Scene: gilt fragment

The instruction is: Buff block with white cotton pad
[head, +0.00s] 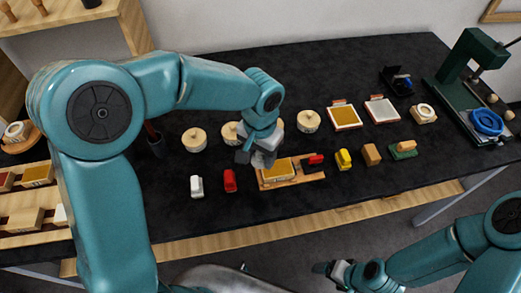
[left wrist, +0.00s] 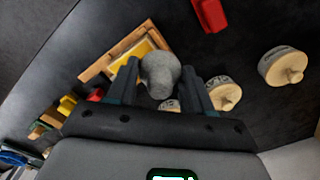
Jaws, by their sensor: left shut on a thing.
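A block with a golden-yellow top (head: 278,169) sits in a wooden holder (head: 301,179) at the front middle of the black table. My left gripper (head: 260,152) is shut on a rounded grey-white pad (head: 263,160), at the block's left back part. In the left wrist view, the pad (left wrist: 160,72) sits between the two fingers and hides part of the block (left wrist: 134,53). I cannot tell whether the pad touches the block. My right gripper (head: 335,270) is low at the front, away from the table; its finger opening is unclear.
White (head: 196,186), red (head: 230,180) and yellow (head: 343,159) small pieces flank the holder. Round lidded wooden pots (head: 194,140) stand behind. Two framed trays (head: 344,116) lie at the back. A green press (head: 472,75) stands at the right. The table's front left is clear.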

